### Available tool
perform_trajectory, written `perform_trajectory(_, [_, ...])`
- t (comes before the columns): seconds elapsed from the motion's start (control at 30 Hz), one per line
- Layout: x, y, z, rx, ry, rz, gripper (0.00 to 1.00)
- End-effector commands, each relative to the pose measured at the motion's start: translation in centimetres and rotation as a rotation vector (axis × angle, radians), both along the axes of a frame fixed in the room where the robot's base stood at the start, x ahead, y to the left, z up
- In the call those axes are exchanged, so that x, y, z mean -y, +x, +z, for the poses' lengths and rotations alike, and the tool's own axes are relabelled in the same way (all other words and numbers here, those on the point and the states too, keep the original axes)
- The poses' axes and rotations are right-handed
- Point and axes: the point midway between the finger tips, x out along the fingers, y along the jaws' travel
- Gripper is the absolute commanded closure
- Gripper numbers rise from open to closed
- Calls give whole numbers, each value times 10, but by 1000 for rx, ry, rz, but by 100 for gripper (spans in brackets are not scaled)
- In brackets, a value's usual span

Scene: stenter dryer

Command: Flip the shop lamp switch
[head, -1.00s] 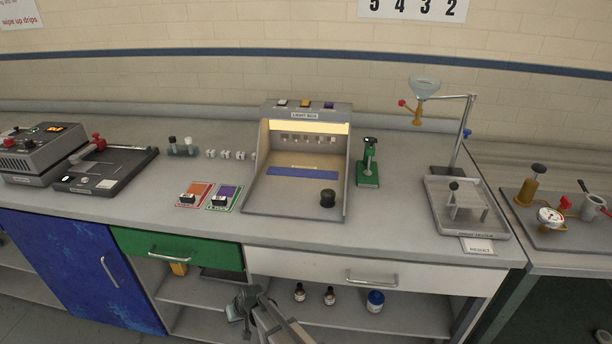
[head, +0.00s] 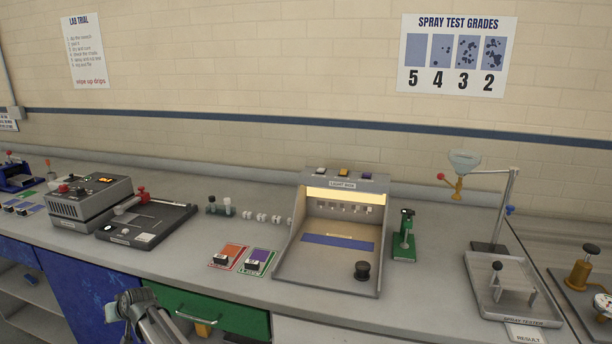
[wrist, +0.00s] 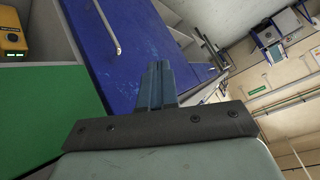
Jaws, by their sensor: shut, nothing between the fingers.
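The light box (head: 333,232) stands on the bench, its inside lit warm yellow. On its top edge sit three small switches: a white one (head: 321,171), an orange one (head: 343,172) and a purple one (head: 366,175). Any labels for them are too small to read, so I cannot tell which is the shop lamp switch. My gripper (head: 130,298) is low at the front left, below the bench edge and well away from the light box. In the wrist view its fingers (wrist: 158,78) are together and empty, in front of a blue cabinet door.
A green drawer (head: 215,312) and a blue door (head: 85,290) with handles are under the bench. Colour cards (head: 228,256), a green stand (head: 404,240) and a spray tester (head: 512,290) flank the light box. The bench front between them is mostly clear.

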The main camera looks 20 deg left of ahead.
Motion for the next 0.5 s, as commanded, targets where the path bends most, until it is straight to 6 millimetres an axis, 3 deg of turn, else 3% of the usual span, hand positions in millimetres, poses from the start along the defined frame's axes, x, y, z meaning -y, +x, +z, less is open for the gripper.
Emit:
perform_trajectory(0.1, [-16,26,43,67,-14,11,100])
perform_trajectory(0.23, [-19,61,87,158,-51,27,100])
perform_trajectory(0.5, [5,158,182,389,-191,59,100])
